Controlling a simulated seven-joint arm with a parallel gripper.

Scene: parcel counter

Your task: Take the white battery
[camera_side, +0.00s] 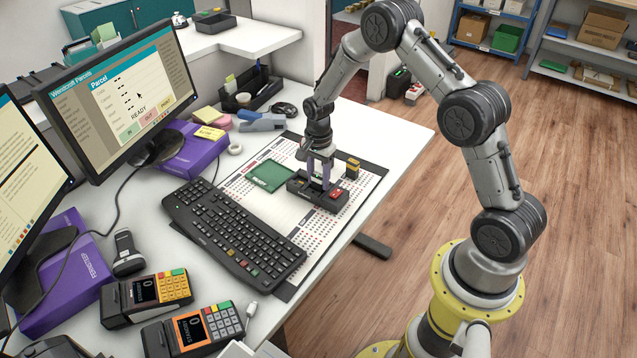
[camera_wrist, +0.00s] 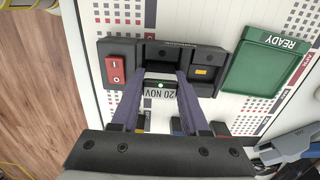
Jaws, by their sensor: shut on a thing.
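The white battery (camera_wrist: 160,75) shows in the wrist view as a pale-edged block with a green dot and a label reading "20 NOV". My gripper (camera_wrist: 163,77) has its purple fingers on either side of it and is shut on it. It is at the middle bay of a black holder (camera_wrist: 120,46); I cannot tell whether it is still seated. In the side view my gripper (camera_side: 320,172) is down at the holder (camera_side: 305,190), and the fingers hide most of the battery.
A red rocker switch (camera_wrist: 117,69) is at one end of the holder. A yellow-and-black block (camera_side: 352,168) stands close behind it. A green READY pad (camera_side: 270,175) lies on the mat beside it. The keyboard (camera_side: 232,232) is in front; the counter edge is to the right.

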